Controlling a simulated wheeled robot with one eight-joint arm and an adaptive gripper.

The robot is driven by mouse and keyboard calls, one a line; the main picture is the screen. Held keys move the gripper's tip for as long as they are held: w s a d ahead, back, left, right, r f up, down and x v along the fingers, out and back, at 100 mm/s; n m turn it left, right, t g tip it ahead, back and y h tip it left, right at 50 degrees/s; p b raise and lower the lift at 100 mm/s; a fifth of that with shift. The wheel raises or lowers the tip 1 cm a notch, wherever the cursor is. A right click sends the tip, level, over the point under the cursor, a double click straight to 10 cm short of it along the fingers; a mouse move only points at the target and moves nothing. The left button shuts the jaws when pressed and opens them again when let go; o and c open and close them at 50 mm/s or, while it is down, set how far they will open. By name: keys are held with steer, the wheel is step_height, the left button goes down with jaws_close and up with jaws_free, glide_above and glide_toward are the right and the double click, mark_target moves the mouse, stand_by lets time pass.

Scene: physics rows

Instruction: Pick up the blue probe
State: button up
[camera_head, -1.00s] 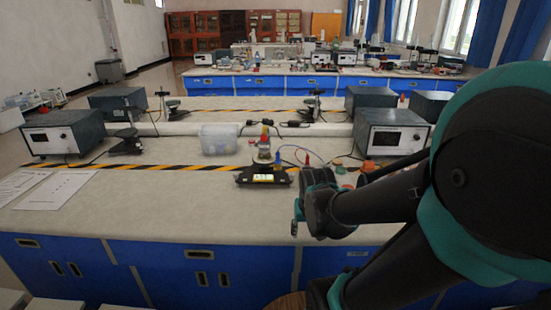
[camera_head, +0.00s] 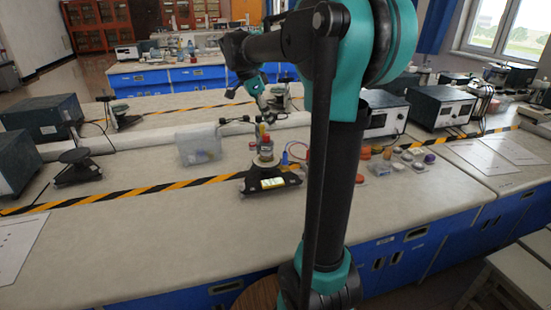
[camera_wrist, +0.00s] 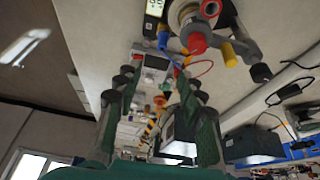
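The blue probe (camera_head: 285,158) stands small and partly hidden beside a black meter with a lit display (camera_head: 268,183), just left of my arm. In the wrist view a blue piece that looks like the probe (camera_wrist: 163,40) shows near the top, beside the meter's display, with a red wire close by. My gripper (camera_head: 262,100) is above and behind the meter in the head view, apart from the probe. In the wrist view my gripper (camera_wrist: 153,88) has its two fingers wide apart with nothing between them.
A clear plastic box (camera_head: 198,146) stands left of the meter. Several small round containers (camera_head: 400,155) sit right of my arm. Power supply boxes (camera_head: 440,106) stand at the right and left.

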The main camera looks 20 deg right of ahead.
mark_target(284, 152)
steer(key=x, duration=1.7)
steer(key=shift+w+r, duration=0.1)
steer(key=shift+w, duration=0.2)
steer(key=shift+c, duration=0.3)
jaws_close()
